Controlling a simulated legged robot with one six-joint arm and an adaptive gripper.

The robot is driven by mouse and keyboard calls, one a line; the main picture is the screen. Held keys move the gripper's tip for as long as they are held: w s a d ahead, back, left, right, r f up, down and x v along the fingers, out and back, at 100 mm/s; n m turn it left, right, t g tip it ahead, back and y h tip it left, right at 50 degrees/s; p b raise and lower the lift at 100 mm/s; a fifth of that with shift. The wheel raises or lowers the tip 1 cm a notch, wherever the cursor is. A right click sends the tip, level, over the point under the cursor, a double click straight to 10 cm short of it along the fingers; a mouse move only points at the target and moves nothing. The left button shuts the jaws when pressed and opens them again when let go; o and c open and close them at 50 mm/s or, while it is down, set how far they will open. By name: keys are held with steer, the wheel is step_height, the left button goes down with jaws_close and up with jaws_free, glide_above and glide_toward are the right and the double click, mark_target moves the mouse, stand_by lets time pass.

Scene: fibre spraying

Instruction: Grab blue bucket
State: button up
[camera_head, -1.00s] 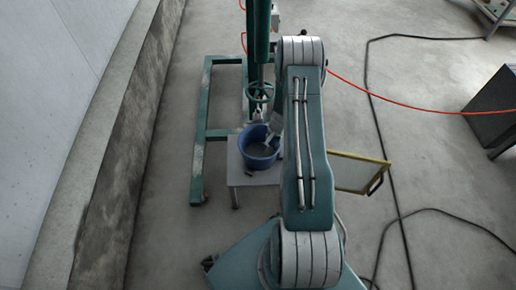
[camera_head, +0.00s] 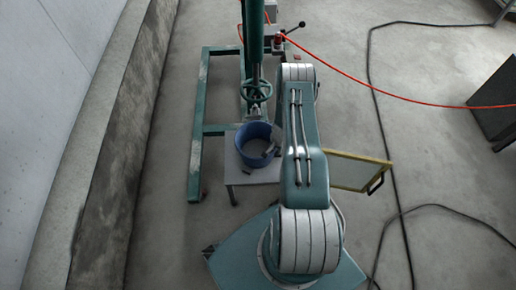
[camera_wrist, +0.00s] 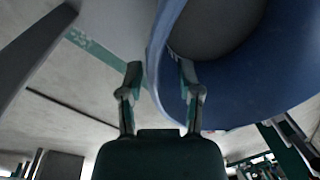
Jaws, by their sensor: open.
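The blue bucket (camera_head: 252,131) stands upright on a small light-grey stand in the head view, left of my arm. It fills the upper right of the wrist view (camera_wrist: 245,95), seen very close. My gripper (camera_wrist: 160,72) is open. One finger is left of the bucket's wall edge and the other overlaps the blue on the right, so the edge runs between them. I cannot tell whether either finger touches it. In the head view my gripper is mostly hidden by my arm, at the bucket's right side.
The small stand (camera_head: 236,173) bears the bucket. A green frame with a post and handwheel (camera_head: 257,91) stands behind. A yellow-edged panel (camera_head: 350,172) lies right of my arm. An orange hose (camera_head: 375,88) and black cables (camera_head: 383,130) cross the floor. A wall runs along the left.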

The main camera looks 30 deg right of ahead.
steer(key=shift+w+a+f, duration=0.1)
steer(key=shift+a+f, duration=0.05)
steer(key=shift+f, duration=0.45)
steer(key=shift+w+a+f, duration=0.1)
steer(key=shift+a+f, duration=0.05)
steer(key=shift+f, duration=0.4)
steer(key=shift+a+f, duration=0.25)
steer(key=shift+f, duration=0.05)
steer(key=shift+d, duration=0.1)
steer(key=shift+d, duration=0.2)
jaws_close()
steer(key=shift+w, duration=0.1)
steer(key=shift+a+r, duration=0.1)
steer(key=shift+r, duration=0.05)
